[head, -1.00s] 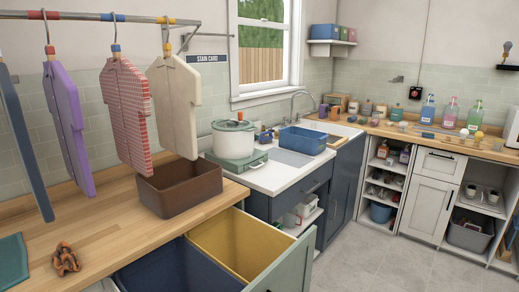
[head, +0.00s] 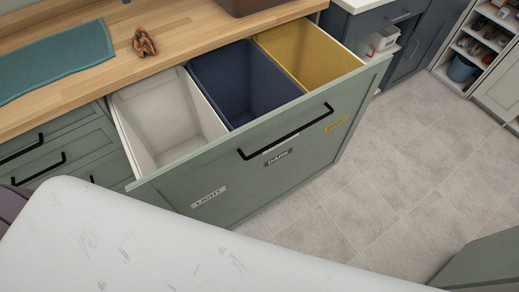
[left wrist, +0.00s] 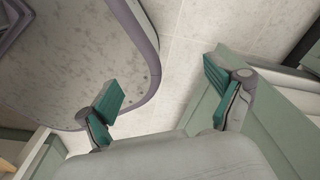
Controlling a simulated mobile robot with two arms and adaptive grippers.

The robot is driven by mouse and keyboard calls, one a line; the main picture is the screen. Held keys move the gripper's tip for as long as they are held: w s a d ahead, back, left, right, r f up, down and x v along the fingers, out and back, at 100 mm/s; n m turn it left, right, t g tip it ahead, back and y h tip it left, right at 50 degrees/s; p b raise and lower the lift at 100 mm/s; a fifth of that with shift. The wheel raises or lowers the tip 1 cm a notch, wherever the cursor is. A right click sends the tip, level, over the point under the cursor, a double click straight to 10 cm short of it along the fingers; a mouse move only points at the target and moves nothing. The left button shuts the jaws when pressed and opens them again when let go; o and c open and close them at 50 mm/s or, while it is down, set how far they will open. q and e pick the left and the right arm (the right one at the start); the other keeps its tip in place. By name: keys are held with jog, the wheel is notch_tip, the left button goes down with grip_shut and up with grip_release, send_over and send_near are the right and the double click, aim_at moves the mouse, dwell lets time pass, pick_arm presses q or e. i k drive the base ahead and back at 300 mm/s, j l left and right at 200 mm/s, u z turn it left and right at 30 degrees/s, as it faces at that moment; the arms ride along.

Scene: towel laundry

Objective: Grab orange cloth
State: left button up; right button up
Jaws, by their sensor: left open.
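A small crumpled orange-brown item (head: 143,42) lies on the wooden counter in the head view, to the right of a teal cloth (head: 55,62). It is too small to tell for sure that it is cloth. My left gripper (left wrist: 163,85) is open and empty in the left wrist view, its teal finger pads well apart over a pale tiled floor. The left gripper does not show in the head view, and the orange item does not show in the left wrist view. My right gripper is in neither view.
A green pull-out drawer (head: 262,165) stands open below the counter, holding white (head: 165,115), navy (head: 240,80) and yellow (head: 308,52) bins, which look empty. A brown box (head: 262,6) stands on the counter at the top. Tiled floor (head: 410,150) is clear at right.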

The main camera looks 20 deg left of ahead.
aim_at(142, 42)
jog(key=u, duration=1.35)
jog(key=l, duration=0.4)
jog(key=i+l+z, duration=0.1)
jog(key=l, duration=0.3)
